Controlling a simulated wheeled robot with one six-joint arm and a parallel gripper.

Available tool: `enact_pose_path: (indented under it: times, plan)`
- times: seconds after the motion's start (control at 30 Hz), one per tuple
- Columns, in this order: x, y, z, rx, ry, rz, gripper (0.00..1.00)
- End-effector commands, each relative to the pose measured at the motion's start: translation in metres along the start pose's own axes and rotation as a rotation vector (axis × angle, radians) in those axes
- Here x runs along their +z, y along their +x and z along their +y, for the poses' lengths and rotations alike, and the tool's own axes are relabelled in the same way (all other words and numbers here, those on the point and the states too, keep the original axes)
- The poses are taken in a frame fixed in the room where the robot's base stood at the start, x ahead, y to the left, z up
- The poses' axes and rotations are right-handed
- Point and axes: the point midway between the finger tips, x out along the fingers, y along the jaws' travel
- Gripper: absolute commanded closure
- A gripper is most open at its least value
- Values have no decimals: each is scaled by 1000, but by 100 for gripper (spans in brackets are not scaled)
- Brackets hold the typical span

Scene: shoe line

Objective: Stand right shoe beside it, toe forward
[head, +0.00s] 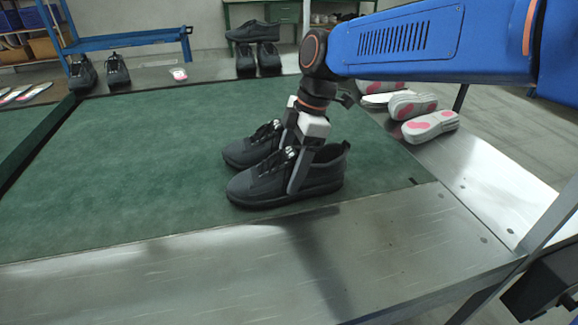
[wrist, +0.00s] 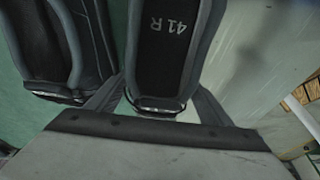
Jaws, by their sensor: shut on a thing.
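The right shoe (head: 262,188), dark grey to black with laces, sits on the green mat (head: 130,170) near its front edge, toe to the left. In the wrist view its insole (wrist: 165,50) reads "41 R". The other shoe (head: 240,152) stands close beside it on the far side, also toe left; in the wrist view it is at the left (wrist: 45,45). My gripper (head: 295,178) points down and is shut on the right shoe, one finger on each side. The far finger is hidden in the head view. The shoe looks upright and level; its sole appears at the mat.
Shoe soles with pink patches (head: 430,125) lie on the metal surface at the right. More black shoes (head: 255,57) stand along the back. A bare metal strip (head: 200,285) runs along the front. The mat's left part is clear.

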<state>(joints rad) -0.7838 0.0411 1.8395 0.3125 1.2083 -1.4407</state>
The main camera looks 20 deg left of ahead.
Motion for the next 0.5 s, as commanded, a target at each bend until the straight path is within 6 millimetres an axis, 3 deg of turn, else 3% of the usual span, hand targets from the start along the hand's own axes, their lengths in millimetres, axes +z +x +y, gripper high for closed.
enact_pose_path:
  times: [0.3,0.33,0.4,0.5]
  plan:
    - [0,2,0,1,0,1,61]
    - [0,2,0,0,0,0,19]
    - [0,2,0,1,0,0,7]
    - [0,2,0,1,0,0,7]
